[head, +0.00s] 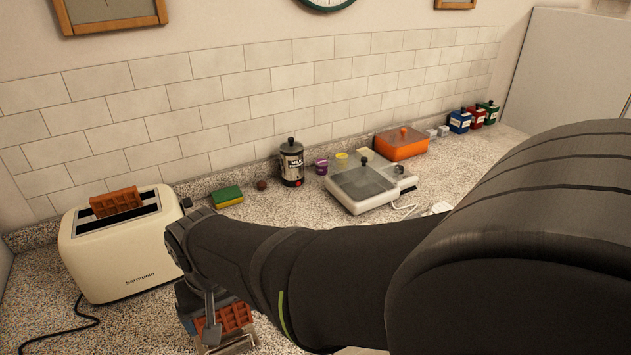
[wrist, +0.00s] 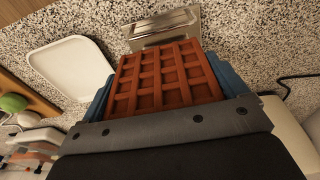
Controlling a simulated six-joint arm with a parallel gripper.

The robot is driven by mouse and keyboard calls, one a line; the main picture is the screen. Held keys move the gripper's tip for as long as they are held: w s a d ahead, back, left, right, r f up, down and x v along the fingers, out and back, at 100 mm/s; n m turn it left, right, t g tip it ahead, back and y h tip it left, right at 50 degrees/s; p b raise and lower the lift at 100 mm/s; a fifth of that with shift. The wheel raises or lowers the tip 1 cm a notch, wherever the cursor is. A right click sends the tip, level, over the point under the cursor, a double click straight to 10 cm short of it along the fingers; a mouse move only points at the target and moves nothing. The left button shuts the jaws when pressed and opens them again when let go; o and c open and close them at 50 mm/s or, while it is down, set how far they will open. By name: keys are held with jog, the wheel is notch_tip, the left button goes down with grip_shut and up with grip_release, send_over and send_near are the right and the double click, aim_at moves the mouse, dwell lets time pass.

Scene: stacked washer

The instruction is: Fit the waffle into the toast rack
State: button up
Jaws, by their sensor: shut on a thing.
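A brown waffle (head: 236,317) is held in my gripper (head: 212,308). In the wrist view the waffle (wrist: 165,80) lies between the two blue fingers of my gripper (wrist: 167,82), which press on its left and right sides. The metal toast rack (wrist: 162,27) stands just beyond the waffle's far edge in the wrist view. In the head view the toast rack (head: 238,346) shows at the bottom edge, partly cut off and partly behind the waffle and my arm. I cannot tell whether the waffle touches the rack.
A cream toaster (head: 125,262) with another waffle (head: 116,201) in its slot stands at the left. A white plate (wrist: 72,72) lies left of the waffle. A sponge (head: 227,196), a black-lidded canister (head: 291,163) and a white appliance (head: 362,190) stand towards the wall.

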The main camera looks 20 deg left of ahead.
jog(key=shift+s+a+f, duration=0.2)
jog(key=shift+a+f, duration=0.2)
jog(key=shift+f, duration=1.9)
jog(key=shift+f, duration=0.15)
jog(key=o, duration=0.7)
notch_tip(320, 180, up, 12)
jog(key=s+d, duration=0.1)
